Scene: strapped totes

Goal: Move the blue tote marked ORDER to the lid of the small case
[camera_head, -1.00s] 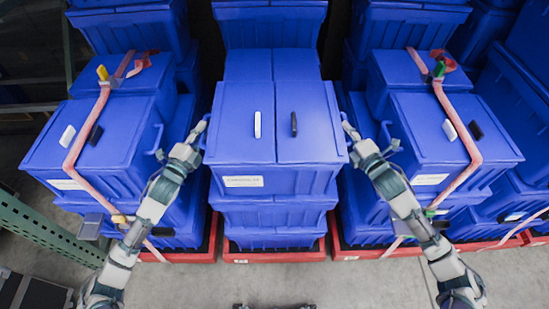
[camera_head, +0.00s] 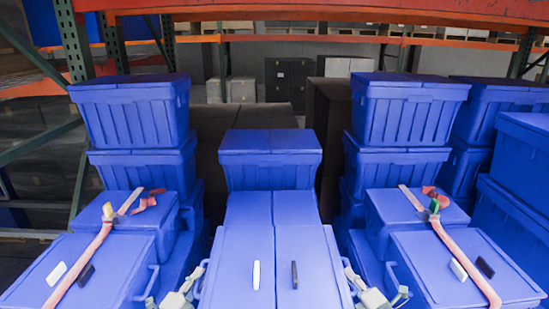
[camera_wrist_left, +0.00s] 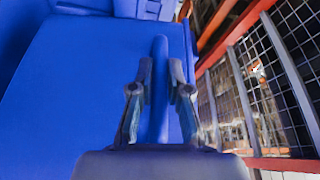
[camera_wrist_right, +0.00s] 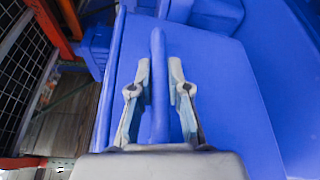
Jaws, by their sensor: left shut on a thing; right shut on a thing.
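The blue tote (camera_head: 238,272) is at the bottom middle of the head view, its lid bearing a white and a black strip. Its front label is out of frame now, so I cannot read any ORDER mark. My left gripper (camera_head: 196,280) is at its left side; the left wrist view shows the fingers shut on an upright blue handle (camera_wrist_left: 160,85). My right gripper (camera_head: 352,280) is at its right side; the right wrist view shows it shut on the other handle (camera_wrist_right: 158,85). I cannot tell whether the tote is lifted. The small case is not in view now.
Strapped blue totes stand close on the left (camera_head: 118,262) and right (camera_head: 425,262). More tote stacks (camera_head: 270,160) rise behind. Rack shelving with an orange beam (camera_head: 330,10) crosses the back. Mesh panels (camera_wrist_left: 255,90) show in the left wrist view.

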